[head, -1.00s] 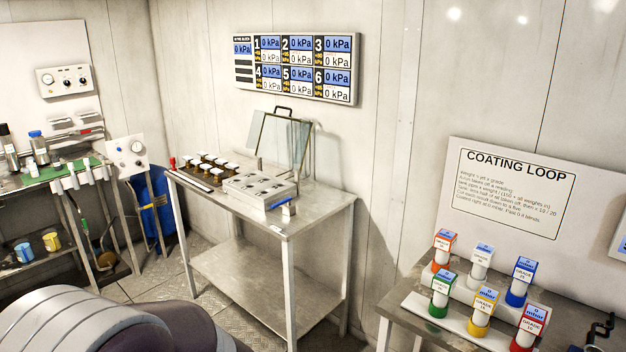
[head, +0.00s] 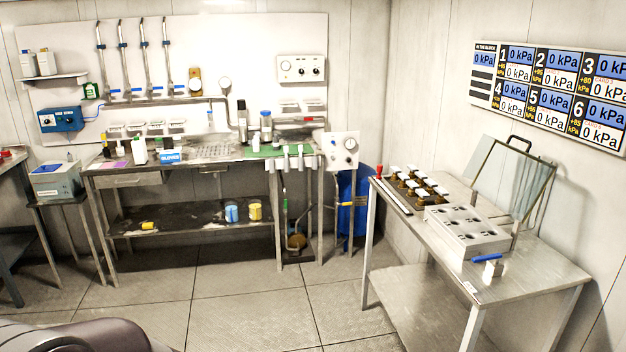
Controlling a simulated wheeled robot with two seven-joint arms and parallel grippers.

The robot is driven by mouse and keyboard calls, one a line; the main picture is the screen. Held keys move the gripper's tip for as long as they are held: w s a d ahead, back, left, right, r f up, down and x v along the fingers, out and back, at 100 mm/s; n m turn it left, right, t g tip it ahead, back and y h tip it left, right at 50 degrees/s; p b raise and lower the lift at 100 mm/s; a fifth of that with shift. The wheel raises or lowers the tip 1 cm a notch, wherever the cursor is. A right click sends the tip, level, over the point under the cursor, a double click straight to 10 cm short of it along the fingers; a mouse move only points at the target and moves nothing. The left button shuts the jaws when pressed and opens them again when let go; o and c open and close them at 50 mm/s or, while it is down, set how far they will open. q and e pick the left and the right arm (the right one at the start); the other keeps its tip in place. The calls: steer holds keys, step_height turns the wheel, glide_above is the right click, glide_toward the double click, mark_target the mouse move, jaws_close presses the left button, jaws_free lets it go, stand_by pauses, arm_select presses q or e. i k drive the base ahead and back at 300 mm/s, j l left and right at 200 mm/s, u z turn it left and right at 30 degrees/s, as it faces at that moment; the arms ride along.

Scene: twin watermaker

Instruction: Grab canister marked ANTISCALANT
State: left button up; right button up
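I cannot read the word ANTISCALANT on anything in view, so I cannot tell which container is the canister. Two white jugs (head: 37,64) stand on a small wall shelf at the far left. A blue can (head: 231,212) and a yellow can (head: 255,210) stand on the lower shelf of the back workbench. A white bottle (head: 139,151) stands on its top. Their labels are too small to read. Neither of my grippers is in view.
The back workbench (head: 130,178) carries bottles and tools below a row of pipes. A steel table (head: 535,287) with a metal block and small jars stands at the right. A small table with a grey-blue box (head: 56,181) is at the left. The tiled floor (head: 235,305) between is clear.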

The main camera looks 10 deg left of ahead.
mark_target(140, 155)
steer(key=i+u, duration=0.45)
steer(key=i, duration=1)
steer(key=i+l, duration=0.1)
steer(key=i, duration=0.4)
steer(key=i+l+u, duration=0.1)
steer(key=i, duration=0.4)
steer(key=i+l, duration=0.1)
steer(key=i, duration=0.4)
steer(key=u, duration=0.05)
